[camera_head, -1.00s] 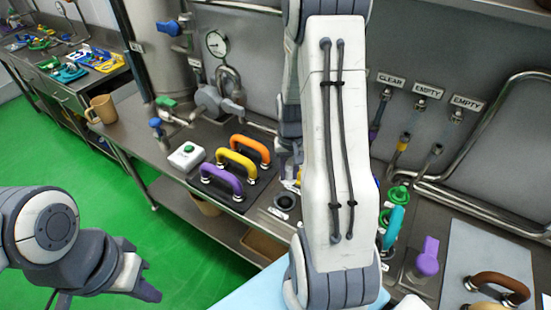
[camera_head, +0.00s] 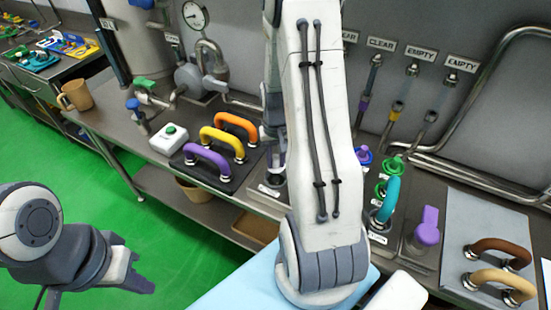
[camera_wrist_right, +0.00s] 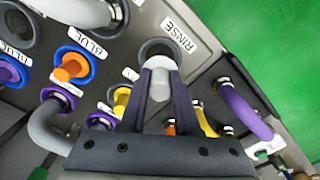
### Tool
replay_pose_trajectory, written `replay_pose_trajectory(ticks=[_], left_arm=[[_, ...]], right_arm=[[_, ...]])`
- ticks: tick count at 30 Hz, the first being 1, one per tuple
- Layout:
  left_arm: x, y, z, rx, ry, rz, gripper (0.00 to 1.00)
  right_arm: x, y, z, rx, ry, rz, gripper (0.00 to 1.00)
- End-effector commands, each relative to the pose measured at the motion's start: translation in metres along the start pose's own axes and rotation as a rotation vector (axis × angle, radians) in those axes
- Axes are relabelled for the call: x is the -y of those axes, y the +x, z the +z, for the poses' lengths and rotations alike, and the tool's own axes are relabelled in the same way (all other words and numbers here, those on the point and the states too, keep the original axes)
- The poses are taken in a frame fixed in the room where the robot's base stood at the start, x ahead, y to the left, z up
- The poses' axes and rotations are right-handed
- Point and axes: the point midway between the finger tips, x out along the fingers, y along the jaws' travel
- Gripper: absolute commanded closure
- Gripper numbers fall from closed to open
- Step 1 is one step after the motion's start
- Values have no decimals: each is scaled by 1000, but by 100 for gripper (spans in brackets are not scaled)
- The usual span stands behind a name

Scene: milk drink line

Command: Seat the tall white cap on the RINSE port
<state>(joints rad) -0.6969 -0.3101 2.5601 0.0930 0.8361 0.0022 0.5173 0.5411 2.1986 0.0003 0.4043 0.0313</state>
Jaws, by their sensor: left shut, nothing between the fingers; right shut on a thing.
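In the right wrist view, my right gripper (camera_wrist_right: 160,68) is shut on the tall white cap (camera_wrist_right: 160,86), a pale round-topped cylinder between its fingers. The RINSE port (camera_wrist_right: 158,47), a dark ring, lies right beyond the cap, beside its RINSE label (camera_wrist_right: 178,36). The cap overlaps the ring's near side; I cannot tell whether it touches the port or is above it. In the head view my right arm hides most of the gripper and cap. My left gripper (camera_head: 138,279) is shut and empty, over the green floor at the lower left.
A black plate with purple (camera_head: 207,159), yellow (camera_head: 222,140) and orange (camera_head: 236,125) handles stands left of the port. A white box with a green button (camera_head: 169,138) is beside it. In the wrist view, blue and orange fittings (camera_wrist_right: 73,67) sit close to the left.

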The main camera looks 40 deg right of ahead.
Motion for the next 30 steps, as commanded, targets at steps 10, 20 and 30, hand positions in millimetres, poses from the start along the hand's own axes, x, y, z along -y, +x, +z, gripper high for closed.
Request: replay_pose_trajectory(ticks=[10, 20, 30], left_arm=[[2, 35, 2, 0, 2, 0, 100], [3, 46, 2, 0, 3, 0, 100], [3, 46, 2, 0, 3, 0, 100]], right_arm=[[0, 40, 0, 2, 0, 0, 100], [0, 57, 0, 0, 0, 0, 100], [0, 56, 0, 0, 0, 0, 36]])
